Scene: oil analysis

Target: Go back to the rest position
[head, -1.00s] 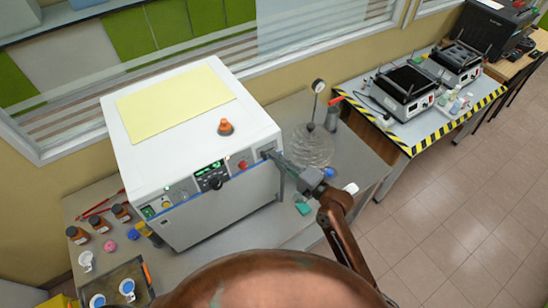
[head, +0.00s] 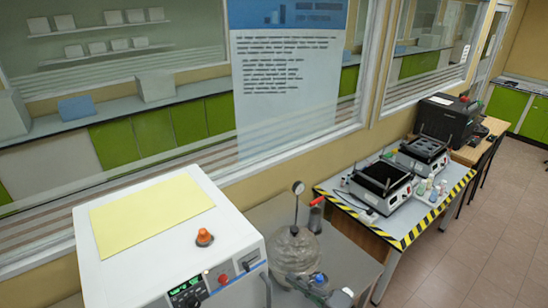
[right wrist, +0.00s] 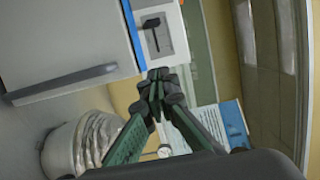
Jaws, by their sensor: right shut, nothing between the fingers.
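My right gripper (right wrist: 158,88) is shut and empty in the right wrist view. Its fingertips are just in front of the white machine, below a panel with a dark switch (right wrist: 152,24); I cannot tell whether they touch anything. In the head view, part of the right gripper (head: 302,285) shows at the bottom edge, right of the white machine (head: 140,262) and in front of the glass vessel. The rest of the right arm is below the picture. My left gripper is in neither view.
A glass vessel (head: 293,252) with a gauge (head: 298,187) stands right of the machine on the grey bench (head: 345,255). It also shows in the right wrist view (right wrist: 62,150). A yellow-black edged table (head: 416,232) holds two dark-topped devices. Open floor (head: 470,265) lies at the right.

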